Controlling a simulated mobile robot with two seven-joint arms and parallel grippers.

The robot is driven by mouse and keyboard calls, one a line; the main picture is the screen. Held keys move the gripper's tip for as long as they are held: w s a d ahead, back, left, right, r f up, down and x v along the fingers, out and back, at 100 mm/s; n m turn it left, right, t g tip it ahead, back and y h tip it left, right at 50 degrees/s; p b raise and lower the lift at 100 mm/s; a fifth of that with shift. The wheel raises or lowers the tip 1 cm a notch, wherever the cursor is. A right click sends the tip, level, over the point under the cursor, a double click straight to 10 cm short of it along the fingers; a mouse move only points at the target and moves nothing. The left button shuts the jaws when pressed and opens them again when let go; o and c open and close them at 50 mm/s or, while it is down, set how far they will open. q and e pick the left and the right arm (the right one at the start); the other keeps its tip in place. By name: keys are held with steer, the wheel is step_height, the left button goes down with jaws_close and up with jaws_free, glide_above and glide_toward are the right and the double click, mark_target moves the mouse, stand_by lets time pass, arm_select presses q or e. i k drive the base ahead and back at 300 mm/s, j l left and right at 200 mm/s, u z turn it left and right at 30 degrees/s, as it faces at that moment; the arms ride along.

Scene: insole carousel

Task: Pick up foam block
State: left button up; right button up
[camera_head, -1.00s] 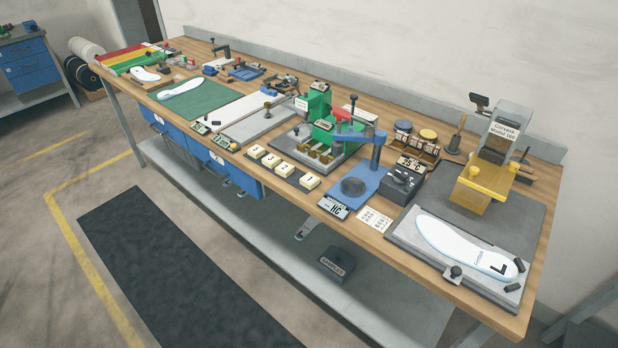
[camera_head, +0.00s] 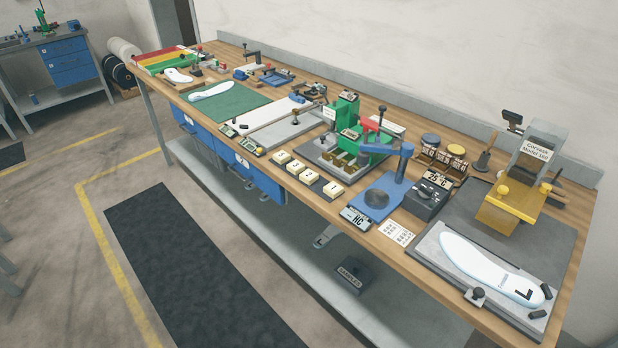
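Several small cream foam blocks with number labels sit in a row on a dark strip at the front edge of the workbench (camera_head: 395,262), near its middle. The rightmost foam block (camera_head: 333,189) is nearest the blue stand, and the leftmost foam block (camera_head: 282,157) is beside a small display. Neither of my grippers shows in the head view, so nothing is seen near the blocks.
A blue stand (camera_head: 375,203) and a green device (camera_head: 340,128) stand beside and behind the blocks. A yellow press (camera_head: 512,203) and a white insole (camera_head: 485,268) are at the right. A dark mat (camera_head: 200,265) lies on the open floor before the bench.

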mark_target(308, 176)
steer(key=i+j+z, duration=0.2)
steer(key=i+j, duration=0.4)
steer(key=i+j+z, duration=0.15)
steer(key=i+j, duration=0.45)
steer(key=j, duration=0.15)
